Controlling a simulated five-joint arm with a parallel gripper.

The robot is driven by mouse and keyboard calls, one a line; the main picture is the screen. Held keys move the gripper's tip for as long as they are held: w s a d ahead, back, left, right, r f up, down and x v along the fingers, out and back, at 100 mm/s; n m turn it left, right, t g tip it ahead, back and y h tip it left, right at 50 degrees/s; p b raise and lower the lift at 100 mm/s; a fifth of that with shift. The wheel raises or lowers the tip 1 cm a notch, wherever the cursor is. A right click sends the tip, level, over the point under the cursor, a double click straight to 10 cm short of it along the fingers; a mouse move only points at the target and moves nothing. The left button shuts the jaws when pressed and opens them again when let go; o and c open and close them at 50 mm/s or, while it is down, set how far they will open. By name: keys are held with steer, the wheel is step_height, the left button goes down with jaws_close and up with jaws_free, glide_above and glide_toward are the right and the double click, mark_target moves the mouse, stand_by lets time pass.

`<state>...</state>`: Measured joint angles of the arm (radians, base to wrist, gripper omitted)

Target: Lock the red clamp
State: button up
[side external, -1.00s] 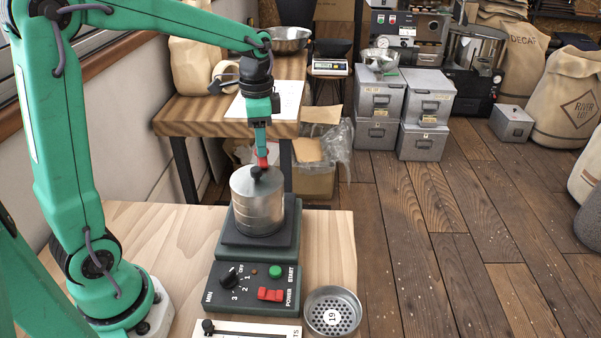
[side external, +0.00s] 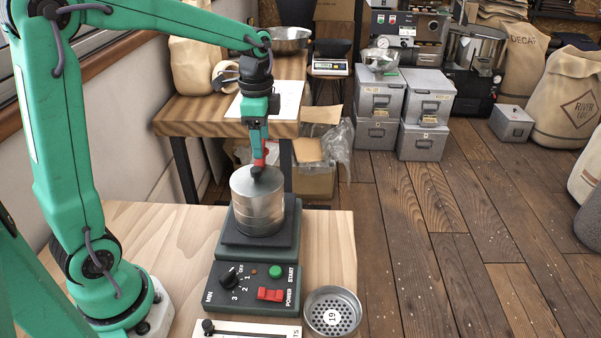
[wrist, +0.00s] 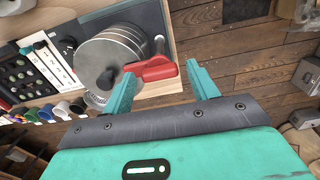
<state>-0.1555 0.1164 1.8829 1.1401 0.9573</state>
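The red clamp lever (wrist: 152,71) lies across the space between my fingertips in the wrist view. It also shows as a small red piece (side external: 260,159) at the top of the metal canister (side external: 258,205). My gripper (wrist: 160,72) is open, one finger on each side of the lever. The left fingertip overlaps the lever's inner end; I cannot tell whether it touches. A gap shows between the right finger and the lever's outer end. In the side view my gripper (side external: 257,140) points down just above the lid. The dark knob (wrist: 108,79) sits on the lid.
The canister stands on a dark base with a control panel (side external: 252,288) in front, bearing a dial, a green button and a red switch. A perforated metal bowl (side external: 333,312) is at the panel's right. The wooden bench (side external: 135,225) is clear left of the canister.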

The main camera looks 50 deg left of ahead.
steer(key=shift+r, duration=0.1)
stand_by(0.3)
steer(key=shift+r, duration=3.8)
steer(key=shift+s+d+r, duration=0.15)
steer(key=shift+s+d, duration=0.05)
steer(key=shift+s, duration=0.15)
steer(key=shift+s+d+f+n+t, duration=0.8)
steer(key=shift+s+n, duration=0.75)
steer(key=shift+s, duration=1)
steer(key=shift+s+d+f+n+t, duration=0.55)
steer(key=shift+s+d+n+t, duration=0.75)
steer(key=shift+s, duration=1.3)
steer(key=shift+s+d+f+n+t, duration=0.7)
steer(key=shift+s+n, duration=1.05)
steer(key=shift+s, duration=0.8)
